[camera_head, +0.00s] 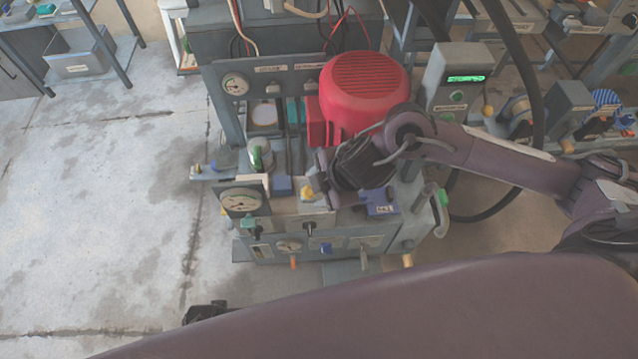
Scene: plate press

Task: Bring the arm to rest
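My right arm comes in from the right and reaches over the press bench. Its dark gripper (318,187) points down and left over the front of the bench, close to a small yellow part (307,193). The fingers are small and partly merge with the bench parts behind them, so I cannot tell whether they are open or holding anything. A large purple-brown part of my own body fills the bottom of the view.
The grey press bench (262,229) carries gauges, knobs and a red motor housing (364,88) just behind my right gripper. A control box with a green display (466,78) and black hoses stand close to the arm. Open concrete floor (95,220) lies left.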

